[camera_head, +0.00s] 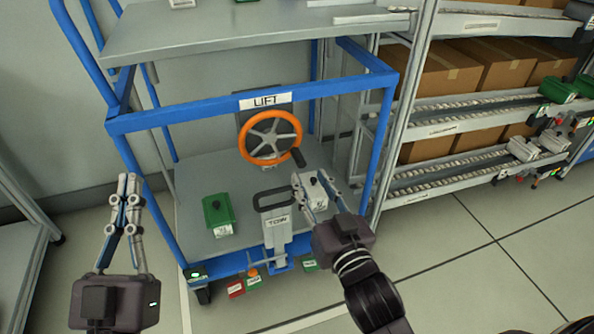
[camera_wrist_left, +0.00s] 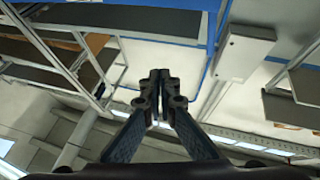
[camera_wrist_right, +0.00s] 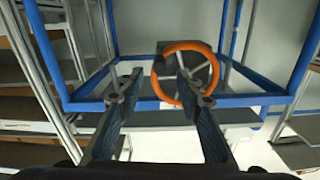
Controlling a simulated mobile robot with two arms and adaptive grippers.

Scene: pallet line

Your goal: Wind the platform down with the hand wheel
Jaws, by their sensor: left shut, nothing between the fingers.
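The hand wheel (camera_head: 268,137) has an orange rim, grey spokes and a dark handle (camera_head: 298,157) at its lower right. It sits below the LIFT label (camera_head: 265,101) on the blue cart frame. The grey upper platform (camera_head: 150,32) is above it. My right gripper (camera_head: 311,177) is open and empty, just below and right of the wheel in the head view. In the right wrist view the wheel (camera_wrist_right: 187,45) shows beyond the fingertips, partly covered by the right finger. My left gripper (camera_head: 128,180) is shut and empty, left of the cart.
The lower deck (camera_head: 185,188) carries a green box (camera_head: 218,215) and a grey box (camera_head: 314,186), partly behind my right gripper. A TOW handle (camera_head: 275,225) stands at the cart's front. A shelf rack (camera_head: 420,110) with cartons is close on the right.

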